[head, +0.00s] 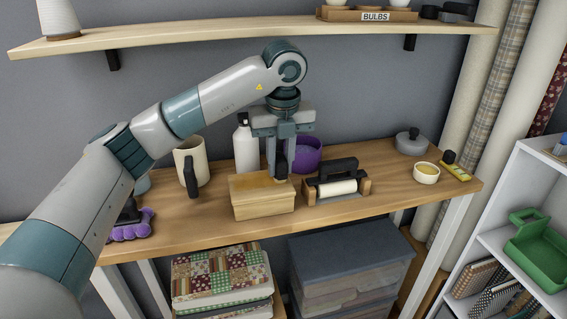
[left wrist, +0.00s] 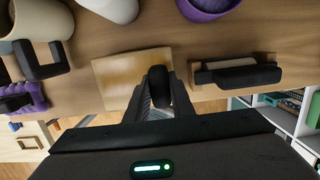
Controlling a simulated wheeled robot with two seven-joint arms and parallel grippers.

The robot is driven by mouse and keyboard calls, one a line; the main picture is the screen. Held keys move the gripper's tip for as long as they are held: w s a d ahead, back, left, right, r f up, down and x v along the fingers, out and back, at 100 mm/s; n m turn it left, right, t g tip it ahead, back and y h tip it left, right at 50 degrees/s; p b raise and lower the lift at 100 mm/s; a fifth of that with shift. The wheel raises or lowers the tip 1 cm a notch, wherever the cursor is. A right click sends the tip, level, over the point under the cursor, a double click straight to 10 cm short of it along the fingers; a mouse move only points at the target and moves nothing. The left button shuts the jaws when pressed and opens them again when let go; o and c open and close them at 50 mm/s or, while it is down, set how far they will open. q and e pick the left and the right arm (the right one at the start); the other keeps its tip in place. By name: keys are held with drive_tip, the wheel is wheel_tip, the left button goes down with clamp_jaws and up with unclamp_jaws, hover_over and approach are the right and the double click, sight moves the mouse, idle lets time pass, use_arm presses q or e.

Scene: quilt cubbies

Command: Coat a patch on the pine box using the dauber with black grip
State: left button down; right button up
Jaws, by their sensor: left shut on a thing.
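The pine box (head: 262,200) is a light wooden block on the wooden table, near its front edge. It also shows in the left wrist view (left wrist: 118,72). My left gripper (head: 281,160) points down over the box's back right part and is shut on the dauber's black grip (left wrist: 158,84). The dauber is upright, with a pale tip (head: 281,179) low at the box's top. I cannot tell for sure whether the tip touches it. My right gripper is not in view.
A small yellow-filled bowl (head: 426,173) and grey lidded pot (head: 411,143) are right.

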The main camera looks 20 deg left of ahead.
use_arm(q)
drive_tip(key=shift+s+a, duration=0.6)
drive_tip(key=shift+a, duration=0.35)
drive_tip(key=shift+r, duration=0.1)
drive_tip(key=shift+b, duration=0.3)
drive_tip(key=shift+s+a, duration=0.45)
drive_tip(key=shift+a, duration=0.15)
drive_tip(key=shift+s+a, duration=0.4)
drive_tip(key=shift+a, duration=0.2)
drive_tip(key=shift+a, duration=0.15)
drive_tip(key=shift+s+a+b, duration=0.35)
drive_tip(key=shift+s+a, duration=0.45)
drive_tip(key=shift+a, duration=0.35)
drive_tip(key=shift+s+a, duration=0.65)
drive_tip(key=shift+a, duration=0.3)
drive_tip(key=shift+d, duration=0.1)
